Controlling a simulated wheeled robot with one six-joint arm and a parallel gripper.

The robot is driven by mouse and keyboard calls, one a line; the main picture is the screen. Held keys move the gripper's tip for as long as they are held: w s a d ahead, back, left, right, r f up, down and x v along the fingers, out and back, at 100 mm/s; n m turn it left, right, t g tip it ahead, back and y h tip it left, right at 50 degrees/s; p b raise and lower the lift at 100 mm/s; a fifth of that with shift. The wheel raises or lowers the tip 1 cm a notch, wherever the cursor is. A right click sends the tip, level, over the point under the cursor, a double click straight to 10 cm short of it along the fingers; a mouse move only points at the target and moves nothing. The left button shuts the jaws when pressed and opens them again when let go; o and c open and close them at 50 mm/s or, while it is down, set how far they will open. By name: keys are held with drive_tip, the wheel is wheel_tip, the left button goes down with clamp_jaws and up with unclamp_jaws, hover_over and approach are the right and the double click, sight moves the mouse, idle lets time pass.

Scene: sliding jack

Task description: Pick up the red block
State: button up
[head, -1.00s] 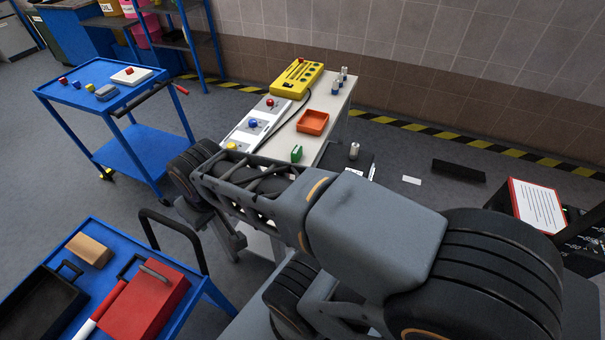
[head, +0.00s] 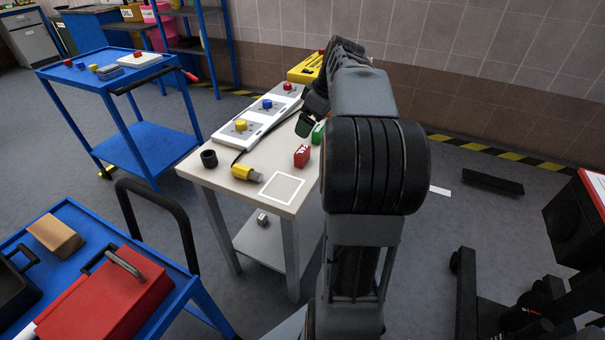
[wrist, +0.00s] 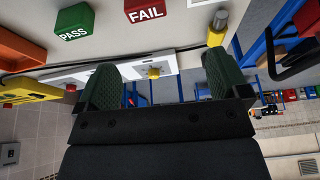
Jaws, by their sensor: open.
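The red block (head: 302,156), a small upright block, stands on the white table just left of my arm in the head view. In the wrist view the red block (wrist: 146,10) shows a white FAIL label at the top edge, cut off by the frame. My gripper's green padded fingers (wrist: 161,75) are spread wide with nothing between them. The red block lies beyond the fingertips, apart from them. In the head view my gripper (head: 306,122) hangs over the table behind the block, partly hidden by my arm.
A green PASS block (wrist: 74,22) stands near the red one. A white button panel (head: 258,118), yellow box (head: 304,69), yellow cylinder (head: 246,172) and black ring (head: 209,158) share the table. An orange tray (wrist: 18,50) shows in the wrist view. The white-outlined square (head: 283,188) is empty.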

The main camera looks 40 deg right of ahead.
sight(302, 150)
drive_tip(key=b+x, duration=0.1)
drive_tip(key=x, duration=0.2)
drive_tip(key=d+b+x, duration=0.1)
drive_tip(key=x, duration=0.1)
drive_tip(key=d+b+x, duration=0.1)
drive_tip(key=x, duration=0.2)
drive_tip(key=shift+f, duration=0.5)
drive_tip(key=shift+b+x, duration=1.4)
drive_tip(key=shift+x, duration=1.6)
drive_tip(key=shift+w+r, duration=0.1)
drive_tip(key=shift+w, duration=0.05)
drive_tip(key=c, duration=1)
